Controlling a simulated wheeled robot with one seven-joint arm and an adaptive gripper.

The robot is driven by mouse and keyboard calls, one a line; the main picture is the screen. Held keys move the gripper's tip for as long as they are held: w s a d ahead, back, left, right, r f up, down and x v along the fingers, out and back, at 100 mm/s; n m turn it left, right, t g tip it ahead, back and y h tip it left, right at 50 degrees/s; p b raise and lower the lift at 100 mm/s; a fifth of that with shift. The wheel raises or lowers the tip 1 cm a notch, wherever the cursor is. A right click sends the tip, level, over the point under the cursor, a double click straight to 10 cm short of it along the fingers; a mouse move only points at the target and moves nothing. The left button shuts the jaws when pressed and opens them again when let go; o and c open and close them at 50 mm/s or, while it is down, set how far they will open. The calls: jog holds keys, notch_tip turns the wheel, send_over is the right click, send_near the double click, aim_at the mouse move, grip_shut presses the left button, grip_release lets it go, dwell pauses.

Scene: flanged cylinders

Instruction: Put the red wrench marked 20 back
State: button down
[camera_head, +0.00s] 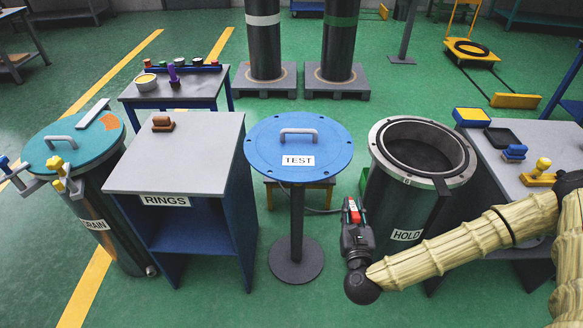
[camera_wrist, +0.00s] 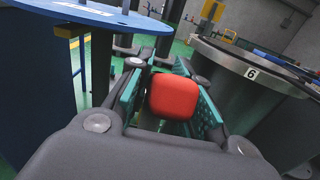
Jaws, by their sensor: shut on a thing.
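My gripper (camera_head: 353,220) is shut on a red thing (camera_head: 355,214), in the gap between the TEST stand and the HOLD cylinder. In the wrist view the red, rounded block-like end (camera_wrist: 174,97) sits between the green finger pads of my gripper (camera_wrist: 160,68). I take it for the red wrench; its far part is hidden and I cannot read a 20 on it. No empty place marked for a wrench can be made out.
The blue TEST lid (camera_head: 320,145) lies on its stand to the left. The open HOLD cylinder (camera_head: 423,185) stands to the right, close to my arm. The RINGS table (camera_head: 165,175) and the teal-lidded cylinder (camera_head: 75,150) are further left. Green floor is free in front.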

jog(key=w+a+r+b, duration=0.1)
jog(key=w+a+r, duration=0.25)
jog(key=r, duration=0.55)
jog(key=w+a+r+b, duration=0.15)
jog(key=a+r, duration=0.25)
jog(key=r, duration=0.5)
jog(key=w+a+f+p, duration=0.2)
jog(key=w+a, duration=0.2)
jog(key=w, duration=0.3)
jog(key=w+a+f+p, duration=0.3)
jog(key=w+a, duration=0.1)
jog(key=w, duration=0.2)
jog(key=shift+w, duration=0.35)
jog(key=shift+f, duration=0.3)
jog(key=c, duration=1.3)
grip_release()
jog(key=shift+r, duration=0.1)
jog(key=shift+r, duration=0.1)
